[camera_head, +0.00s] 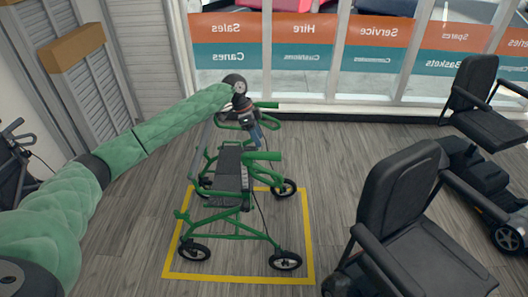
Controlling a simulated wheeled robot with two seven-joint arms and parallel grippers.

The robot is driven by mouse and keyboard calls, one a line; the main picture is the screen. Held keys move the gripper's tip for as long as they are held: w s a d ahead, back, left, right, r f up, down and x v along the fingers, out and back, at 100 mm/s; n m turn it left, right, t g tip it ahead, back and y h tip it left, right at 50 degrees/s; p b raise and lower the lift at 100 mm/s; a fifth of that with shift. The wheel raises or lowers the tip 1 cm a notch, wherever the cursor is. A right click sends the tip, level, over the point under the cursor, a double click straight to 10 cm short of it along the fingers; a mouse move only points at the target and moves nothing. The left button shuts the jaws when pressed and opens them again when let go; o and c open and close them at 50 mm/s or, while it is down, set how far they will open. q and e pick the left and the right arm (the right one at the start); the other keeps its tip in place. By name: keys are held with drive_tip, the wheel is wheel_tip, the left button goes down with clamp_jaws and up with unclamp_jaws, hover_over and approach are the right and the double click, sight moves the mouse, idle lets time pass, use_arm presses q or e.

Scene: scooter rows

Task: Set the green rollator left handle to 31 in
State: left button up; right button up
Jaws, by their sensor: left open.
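My left arm reaches in from the left in a green padded sleeve. My left gripper (258,143) points down between the two handles, open, and hides part of the frame behind it. I cannot tell whether it touches the rollator. Any height markings are too small to read. My right gripper is out of view.
A black mobility scooter seat (400,200) stands close on the right, with another scooter (482,110) behind it. A dark wheeled frame (14,160) is at the left edge. Windows with signs line the back.

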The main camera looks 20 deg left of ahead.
sight(264, 154)
use_arm(q)
drive_tip(key=p+x, duration=0.2)
drive_tip(key=x, duration=0.4)
drive_tip(key=shift+f, duration=0.1)
drive_tip(key=shift+d+f+p, duration=0.1)
drive_tip(key=shift+f+p, duration=0.25)
drive_tip(key=shift+f, duration=0.2)
drive_tip(key=shift+d+f, duration=0.1)
drive_tip(key=shift+d, duration=0.05)
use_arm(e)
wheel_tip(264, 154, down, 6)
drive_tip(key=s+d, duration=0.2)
